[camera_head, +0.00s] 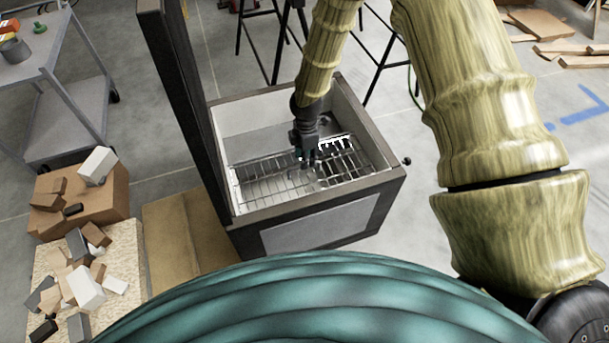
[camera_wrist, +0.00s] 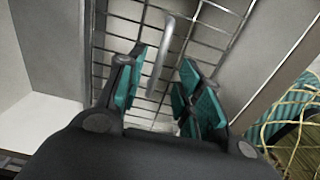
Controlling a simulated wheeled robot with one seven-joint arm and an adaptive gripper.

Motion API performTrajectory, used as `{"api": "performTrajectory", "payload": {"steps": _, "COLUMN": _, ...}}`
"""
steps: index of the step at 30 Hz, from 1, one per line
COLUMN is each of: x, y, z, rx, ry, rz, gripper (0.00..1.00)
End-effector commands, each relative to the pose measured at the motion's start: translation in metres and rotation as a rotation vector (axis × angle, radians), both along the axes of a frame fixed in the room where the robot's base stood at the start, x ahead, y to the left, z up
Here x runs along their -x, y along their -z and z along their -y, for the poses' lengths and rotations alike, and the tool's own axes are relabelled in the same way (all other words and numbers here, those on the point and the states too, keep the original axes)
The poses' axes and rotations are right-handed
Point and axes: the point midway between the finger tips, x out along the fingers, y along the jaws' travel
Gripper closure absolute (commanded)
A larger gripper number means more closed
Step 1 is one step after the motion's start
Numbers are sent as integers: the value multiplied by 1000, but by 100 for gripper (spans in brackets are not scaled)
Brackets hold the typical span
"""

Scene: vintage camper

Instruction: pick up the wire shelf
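The wire shelf (camera_head: 274,184) is a metal grid lying flat inside an open-topped box with grey walls. My gripper (camera_head: 308,158) is inside the box, pointing down over the shelf's middle. In the wrist view the wire shelf (camera_wrist: 205,25) fills the area beyond the fingers, with a pale bar or handle (camera_wrist: 160,55) running across the grid. My gripper (camera_wrist: 155,95) has teal finger pads set apart, with the lower part of the bar between them in the picture. The fingers are open. I cannot tell whether they touch the shelf.
The box (camera_head: 320,215) has raised walls around the shelf and a dark upright panel (camera_head: 180,95) at its left. A cardboard box (camera_head: 105,205) and scattered blocks lie at left, by a grey cart (camera_head: 75,100). Stool legs stand behind. Floor at right is mostly clear.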

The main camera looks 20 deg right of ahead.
Motion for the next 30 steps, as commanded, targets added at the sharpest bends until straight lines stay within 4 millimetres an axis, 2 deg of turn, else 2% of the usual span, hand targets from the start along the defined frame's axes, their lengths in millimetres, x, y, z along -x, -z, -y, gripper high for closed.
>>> {"api": "performTrajectory", "payload": {"steps": 5, "x": 0, "y": 13, "z": -2, "rx": 1, "ry": -1, "rz": -1, "gripper": 64}}
{"api": "performTrajectory", "payload": {"steps": 13, "x": -1, "y": 47, "z": -4, "rx": 1, "ry": -1, "rz": -1, "gripper": 64}}
{"api": "performTrajectory", "payload": {"steps": 21, "x": -2, "y": 51, "z": -4, "rx": 0, "ry": 0, "rz": 0, "gripper": 64}}
{"api": "performTrajectory", "payload": {"steps": 22, "x": -2, "y": 51, "z": -4, "rx": 0, "ry": 0, "rz": 0, "gripper": 66}}
{"api": "performTrajectory", "payload": {"steps": 27, "x": -2, "y": 51, "z": -4, "rx": 0, "ry": 0, "rz": 0, "gripper": 97}}
{"api": "performTrajectory", "payload": {"steps": 30, "x": -2, "y": 51, "z": -4, "rx": 0, "ry": 0, "rz": 0, "gripper": 100}}
